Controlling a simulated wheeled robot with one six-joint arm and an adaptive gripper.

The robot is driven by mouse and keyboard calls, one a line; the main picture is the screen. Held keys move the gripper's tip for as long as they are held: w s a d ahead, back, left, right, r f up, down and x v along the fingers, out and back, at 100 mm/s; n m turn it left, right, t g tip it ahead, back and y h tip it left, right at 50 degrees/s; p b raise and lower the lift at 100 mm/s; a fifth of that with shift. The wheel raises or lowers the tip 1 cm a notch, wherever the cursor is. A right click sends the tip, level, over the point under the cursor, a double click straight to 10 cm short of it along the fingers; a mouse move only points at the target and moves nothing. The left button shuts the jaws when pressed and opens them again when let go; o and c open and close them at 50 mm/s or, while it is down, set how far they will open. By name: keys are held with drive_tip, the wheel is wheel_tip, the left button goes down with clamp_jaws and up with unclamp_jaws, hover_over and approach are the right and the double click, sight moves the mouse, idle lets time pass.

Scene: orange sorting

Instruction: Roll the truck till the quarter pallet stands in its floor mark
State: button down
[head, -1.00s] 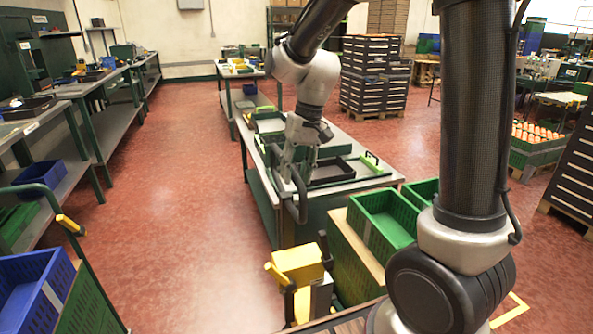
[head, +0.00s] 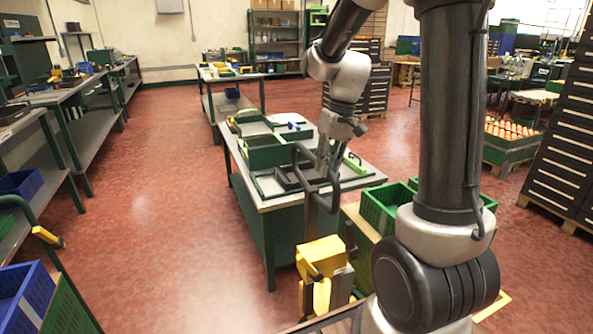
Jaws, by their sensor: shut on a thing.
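The truck (head: 323,252) is a yellow hand truck body with a dark looped handle (head: 308,198), low in the middle of the head view. My gripper (head: 328,172) is shut on the upper part of the handle. Green crates (head: 380,212) stand just right of the truck with a tan board (head: 356,222) beside them. They appear to be the load of the quarter pallet, whose base is hidden behind my arm.
A work table (head: 262,203) with trays stands close behind the handle. Benches line the left side. Blue crates (head: 22,296) and a green rail are at the lower left. Red floor is open at centre left.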

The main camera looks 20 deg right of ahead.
drive_tip(key=d, duration=3.2)
drive_tip(key=shift+d+r, duration=0.1)
drive_tip(key=c, duration=1.3)
unclamp_jaws()
drive_tip(key=shift+d, duration=0.1)
drive_tip(key=r, duration=0.4)
drive_tip(key=d+r, duration=0.1)
drive_tip(key=r, duration=0.2)
drive_tip(key=d+r, duration=0.1)
drive_tip(key=r, duration=0.3)
drive_tip(key=shift+d+r, duration=0.1)
drive_tip(key=shift+r, duration=0.25)
